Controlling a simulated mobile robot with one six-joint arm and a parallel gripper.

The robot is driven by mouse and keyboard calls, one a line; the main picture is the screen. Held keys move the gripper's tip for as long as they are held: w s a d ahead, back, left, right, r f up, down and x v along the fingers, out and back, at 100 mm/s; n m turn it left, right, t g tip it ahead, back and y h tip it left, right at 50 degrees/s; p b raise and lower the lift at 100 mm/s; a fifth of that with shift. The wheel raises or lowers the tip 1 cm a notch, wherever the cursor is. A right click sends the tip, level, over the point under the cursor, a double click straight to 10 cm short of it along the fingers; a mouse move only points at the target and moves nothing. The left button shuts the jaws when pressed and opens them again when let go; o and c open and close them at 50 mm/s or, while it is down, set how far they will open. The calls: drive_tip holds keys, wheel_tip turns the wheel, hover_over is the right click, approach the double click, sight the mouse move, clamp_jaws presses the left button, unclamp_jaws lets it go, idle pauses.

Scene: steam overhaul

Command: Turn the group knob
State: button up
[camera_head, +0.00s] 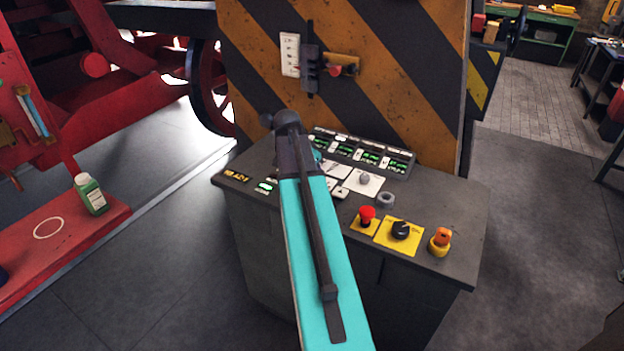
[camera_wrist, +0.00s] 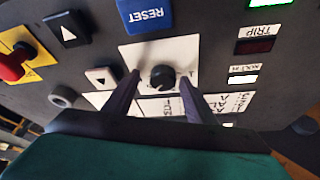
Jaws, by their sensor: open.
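A small black round knob (camera_wrist: 162,77) stands on a white plate (camera_wrist: 128,54) in the wrist view. The plate's lettering is mostly covered, so I cannot read a group label. My gripper (camera_wrist: 160,74) is open, with one dark finger on each side of the knob. A gap shows on both sides, and I cannot tell whether the tips reach its depth. In the head view my teal arm reaches over the grey console (camera_head: 455,205) and hides this knob and my fingertips. A separate grey knob (camera_head: 364,179) stands on a white plate right of my arm.
A blue RESET button (camera_wrist: 146,14) and arrow buttons (camera_wrist: 68,29) lie close to the knob. A striped panel (camera_head: 400,60) rises behind.

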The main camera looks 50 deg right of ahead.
drive_tip(key=shift+r, duration=0.1)
drive_tip(key=shift+b+v, duration=0.3)
drive_tip(key=shift+v, duration=0.7)
drive_tip(key=b+v, duration=0.2)
drive_tip(key=v, duration=0.9)
drive_tip(key=shift+a+r, duration=0.15)
drive_tip(key=shift+r, duration=0.15)
